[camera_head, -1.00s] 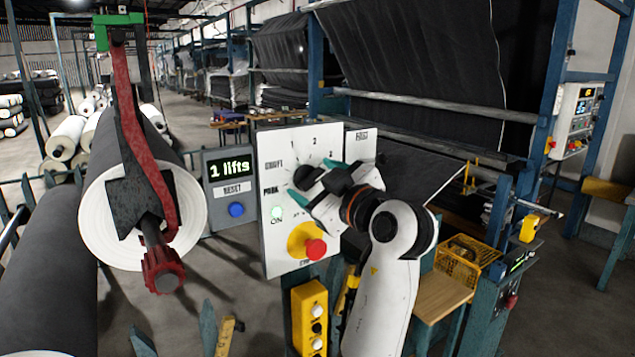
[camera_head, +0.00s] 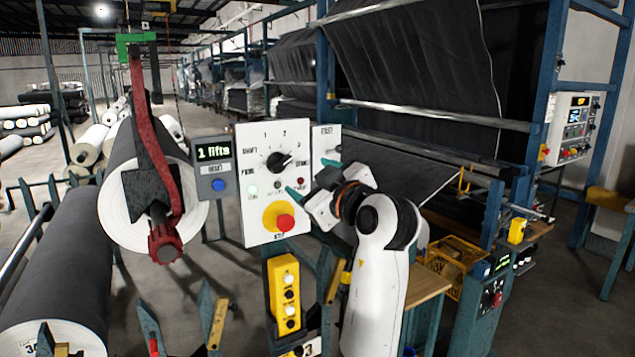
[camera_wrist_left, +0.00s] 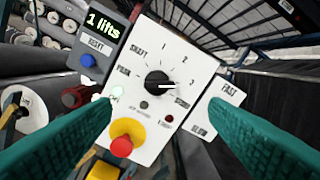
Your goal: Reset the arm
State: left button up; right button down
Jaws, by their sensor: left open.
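My left gripper (camera_head: 315,172) is open and empty in front of the right part of a white control panel (camera_head: 258,220). In the left wrist view its two teal fingers (camera_wrist_left: 160,106) stand wide apart on either side of the panel face. The black rotary knob (camera_head: 279,161) is free of the fingers. In the left wrist view the knob (camera_wrist_left: 158,83) has its white mark toward the right, near the 3. The display (camera_head: 214,152) reads "1 lifts". A green lamp (camera_wrist_left: 117,91) is lit. My right gripper is not in view.
A red button on a yellow base (camera_head: 279,217) is low on the panel. A yellow button box (camera_head: 286,290) hangs below. A large grey roll (camera_head: 125,160) with a red clamp arm (camera_head: 150,130) is left. A blue machine frame (camera_head: 540,120) stands right.

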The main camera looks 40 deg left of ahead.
pick_arm(q)
jog(key=shift+w+a+f, duration=0.1)
jog(key=shift+a, duration=0.2)
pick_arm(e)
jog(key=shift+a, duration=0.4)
pick_arm(q)
jog(key=shift+d, duration=0.1)
